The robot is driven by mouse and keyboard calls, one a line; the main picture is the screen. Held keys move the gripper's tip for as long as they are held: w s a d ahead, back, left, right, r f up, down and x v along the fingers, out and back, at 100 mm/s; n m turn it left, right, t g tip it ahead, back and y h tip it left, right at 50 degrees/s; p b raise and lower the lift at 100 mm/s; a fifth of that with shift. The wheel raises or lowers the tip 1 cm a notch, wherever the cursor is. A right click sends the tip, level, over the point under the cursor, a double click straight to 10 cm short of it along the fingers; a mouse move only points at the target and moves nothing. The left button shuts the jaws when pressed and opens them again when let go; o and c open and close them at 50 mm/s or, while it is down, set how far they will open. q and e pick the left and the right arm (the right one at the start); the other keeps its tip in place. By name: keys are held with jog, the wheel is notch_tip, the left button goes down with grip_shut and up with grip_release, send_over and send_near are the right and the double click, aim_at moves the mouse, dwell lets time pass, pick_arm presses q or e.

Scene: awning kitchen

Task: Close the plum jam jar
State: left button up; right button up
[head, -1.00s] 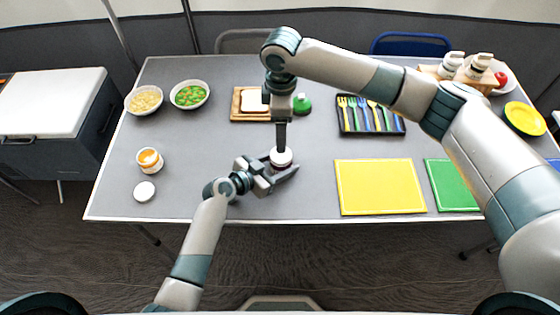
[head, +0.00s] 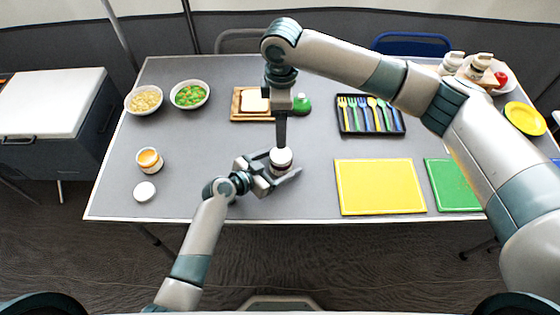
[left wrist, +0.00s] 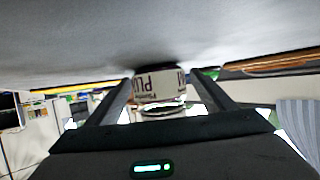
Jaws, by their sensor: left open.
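The plum jam jar (head: 281,169) stands upright near the middle of the table, with a white lid (head: 281,155) on top. Whether the lid is tight I cannot tell. My left gripper (head: 286,164) is open, low at the table, with its fingers on either side of the jar. In the left wrist view the jar's label (left wrist: 158,84) shows upside down between the two fingers, with gaps beside it. My right gripper (head: 281,143) points straight down from above, its fingertips at the lid. Its fingers are seen edge-on, so their opening is hidden.
An open orange jar (head: 149,160) and a loose white lid (head: 145,191) lie to the left. A yellow board (head: 379,187) lies to the right, a cutlery tray (head: 371,131) behind it. Bread on a wooden board (head: 238,105) and a green-topped item (head: 302,103) stand behind the right gripper.

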pick_arm(q)
jog(key=b+v, duration=0.3)
jog(key=v, duration=1.3)
jog(key=shift+f, duration=0.15)
jog(key=shift+s+a+r, duration=0.35)
jog(key=shift+s+a, duration=0.05)
jog(key=shift+a, duration=0.05)
